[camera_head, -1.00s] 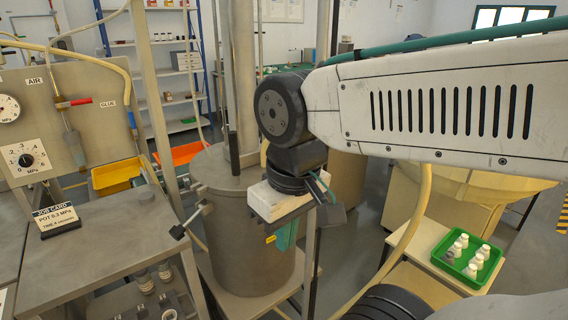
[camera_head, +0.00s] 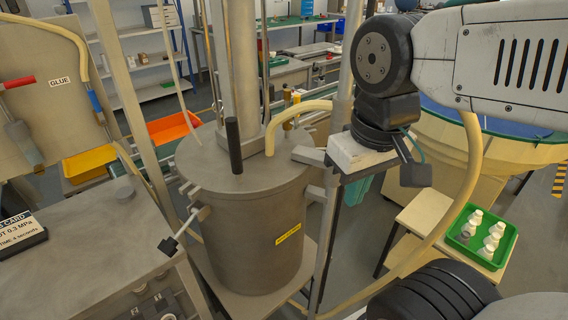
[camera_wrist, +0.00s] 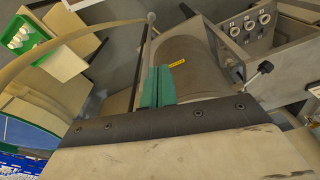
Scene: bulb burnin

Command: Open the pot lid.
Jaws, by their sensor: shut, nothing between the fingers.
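The pot (camera_head: 245,240) is a large grey metal cylinder with a yellow label on its side. It also shows in the wrist view (camera_wrist: 190,60). Its flat lid (camera_head: 208,160) is down on top, with an upright black handle (camera_head: 234,146) and a pale hose joining it. A clamp lever with a dark knob (camera_head: 168,246) sticks out at the pot's left. My gripper (camera_head: 357,192) is right of the pot, apart from it, partly hidden by its pale wrist block. Its teal fingers (camera_wrist: 157,76) are together and empty in the wrist view, pointing toward the pot.
A metal post (camera_head: 335,200) rises between the pot and my gripper. A steel bench with a job card (camera_head: 22,232) is at the left. A green tray of white bottles (camera_head: 482,238) stands on a low table at the right. Yellow (camera_head: 88,163) and orange bins lie behind.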

